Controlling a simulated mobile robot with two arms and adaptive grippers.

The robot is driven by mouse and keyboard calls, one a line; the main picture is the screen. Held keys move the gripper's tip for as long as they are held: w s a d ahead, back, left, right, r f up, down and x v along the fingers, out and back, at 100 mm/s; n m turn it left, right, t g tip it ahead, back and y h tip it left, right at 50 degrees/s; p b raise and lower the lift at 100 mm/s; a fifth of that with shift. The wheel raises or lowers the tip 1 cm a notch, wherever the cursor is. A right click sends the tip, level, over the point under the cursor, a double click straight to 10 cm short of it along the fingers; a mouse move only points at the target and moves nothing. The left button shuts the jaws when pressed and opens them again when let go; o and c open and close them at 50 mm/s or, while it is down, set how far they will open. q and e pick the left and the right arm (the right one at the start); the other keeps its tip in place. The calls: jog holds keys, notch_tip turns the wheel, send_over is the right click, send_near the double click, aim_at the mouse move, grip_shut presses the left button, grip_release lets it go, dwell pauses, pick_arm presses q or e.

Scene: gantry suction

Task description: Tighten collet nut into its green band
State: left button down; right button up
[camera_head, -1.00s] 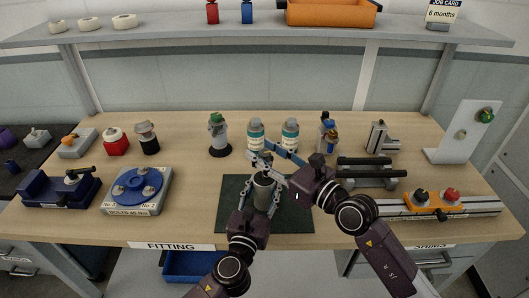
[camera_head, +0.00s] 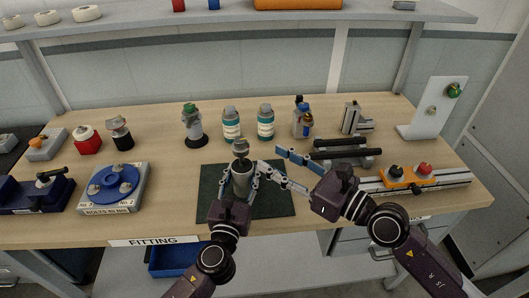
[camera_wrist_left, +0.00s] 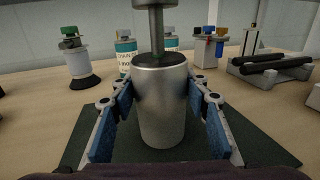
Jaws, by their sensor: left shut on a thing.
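A grey metal cylinder (camera_head: 241,184) stands upright on the dark green mat. My left gripper (camera_head: 241,181) is shut on it, with blue finger pads on both sides; the wrist view shows the cylinder (camera_wrist_left: 161,105) between them. A silver-grey piece, which looks like the collet nut (camera_head: 240,146), sits above the cylinder on a narrower stem. Its lower part (camera_wrist_left: 155,18) shows at the top of the wrist view. The stem (camera_wrist_left: 157,45) looks dark greenish; I cannot make out a clear green band. My right gripper (camera_head: 270,158) is open and empty, just right of the nut, apart from it.
The mat (camera_head: 275,203) lies at the table's front middle. Two labelled bottles (camera_head: 231,125) (camera_head: 265,122) and a green-topped part (camera_head: 192,122) stand behind. A blue disc fixture (camera_head: 115,184) is at left. Black bars (camera_head: 343,153) and a rail with an orange block (camera_head: 409,176) are at right.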

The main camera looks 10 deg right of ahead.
dwell(0.3)
pick_arm(q)
jog(key=c, duration=1)
grip_release()
jog(key=shift+s, duration=0.1)
jog(key=v, duration=1.1)
jog(key=shift+s+a, duration=0.15)
jog(key=shift+s, duration=0.25)
